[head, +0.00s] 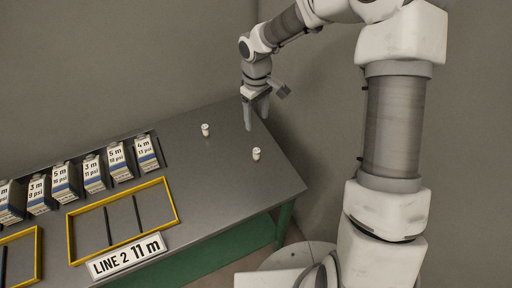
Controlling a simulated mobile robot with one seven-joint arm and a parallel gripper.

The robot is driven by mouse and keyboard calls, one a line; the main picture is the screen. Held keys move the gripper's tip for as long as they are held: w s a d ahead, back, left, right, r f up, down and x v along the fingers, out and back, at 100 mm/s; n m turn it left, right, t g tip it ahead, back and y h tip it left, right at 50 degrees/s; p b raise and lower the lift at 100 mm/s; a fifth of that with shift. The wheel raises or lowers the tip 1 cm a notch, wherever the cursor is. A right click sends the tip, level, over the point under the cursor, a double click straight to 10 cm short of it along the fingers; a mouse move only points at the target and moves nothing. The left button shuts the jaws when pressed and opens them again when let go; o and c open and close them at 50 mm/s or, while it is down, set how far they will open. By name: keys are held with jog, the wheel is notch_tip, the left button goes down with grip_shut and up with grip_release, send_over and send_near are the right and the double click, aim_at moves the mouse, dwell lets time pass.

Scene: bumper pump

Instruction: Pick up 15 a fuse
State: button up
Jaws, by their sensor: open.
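Two small white cylinders stand upright on the grey table (235,185); they look like fuses. One fuse (205,130) is to the left of my gripper, and the other fuse (256,154) is nearer the table's right front edge. Their markings are too small to read, so I cannot tell which is the 15 A fuse. My gripper (256,118) is open and empty, pointing down by the table's far right edge. It is apart from both fuses.
A row of labelled white boxes (93,173) stands along the back left of the table. A yellow-edged tray (178,204) with dark dividers lies in front, behind a "LINE 2 11 m" sign (127,255). Another yellow frame (39,258) is at the left. The table around the fuses is clear.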

aim_at(256, 150)
notch_tip(256, 150, down, 13)
jog(key=shift+w+a+r, duration=0.1)
jog(key=shift+r, duration=0.05)
jog(key=shift+f+p, duration=0.45)
jog(key=shift+f, duration=2.15)
grip_shut()
